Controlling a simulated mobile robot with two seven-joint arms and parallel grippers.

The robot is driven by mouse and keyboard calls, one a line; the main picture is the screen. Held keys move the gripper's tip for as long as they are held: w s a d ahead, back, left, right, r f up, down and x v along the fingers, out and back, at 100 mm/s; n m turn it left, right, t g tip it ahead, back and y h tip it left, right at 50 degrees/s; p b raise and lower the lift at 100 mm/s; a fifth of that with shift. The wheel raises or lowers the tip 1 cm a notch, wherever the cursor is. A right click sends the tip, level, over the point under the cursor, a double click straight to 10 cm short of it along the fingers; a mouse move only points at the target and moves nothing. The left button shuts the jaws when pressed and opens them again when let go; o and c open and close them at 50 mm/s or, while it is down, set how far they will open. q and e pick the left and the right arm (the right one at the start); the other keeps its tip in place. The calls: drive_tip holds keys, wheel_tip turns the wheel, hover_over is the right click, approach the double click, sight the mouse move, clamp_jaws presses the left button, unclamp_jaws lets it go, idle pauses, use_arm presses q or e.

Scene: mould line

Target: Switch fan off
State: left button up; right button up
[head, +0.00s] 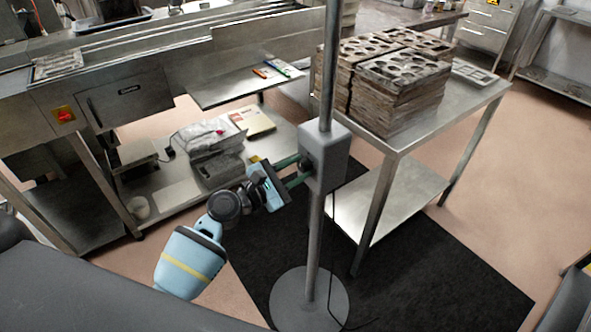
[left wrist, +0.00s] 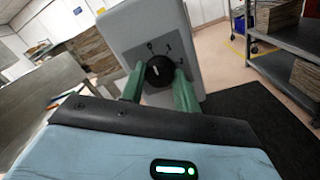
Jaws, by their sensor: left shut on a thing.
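The fan's grey control box (head: 325,155) sits on an upright pole above a round base (head: 309,300). The fan's head is out of view. In the left wrist view, a black round knob (left wrist: 158,72) is on the box's face, with a 0 and other marks around its upper side. I cannot tell for sure which mark the knob points at. My left gripper (head: 301,169) reaches the box from the left. Its green fingers (left wrist: 158,84) lie on both sides of the knob and are shut on it. My right gripper is in neither view.
A steel table (head: 400,140) with stacked moulds (head: 390,85) stands right behind the pole. A long steel line (head: 215,45) runs across the back left, with a low shelf (head: 180,195) holding items. A black mat (head: 430,275) covers the floor; a cable hangs beside the pole.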

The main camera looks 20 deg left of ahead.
use_arm(q)
drive_tip(key=shift+n, duration=0.3)
drive_tip(key=o, duration=1)
drive_tip(key=shift+c, duration=0.2)
drive_tip(key=b+v, duration=0.1)
drive_tip(key=v, duration=0.6)
drive_tip(key=shift+s+a, duration=0.25)
drive_tip(key=shift+s, duration=0.05)
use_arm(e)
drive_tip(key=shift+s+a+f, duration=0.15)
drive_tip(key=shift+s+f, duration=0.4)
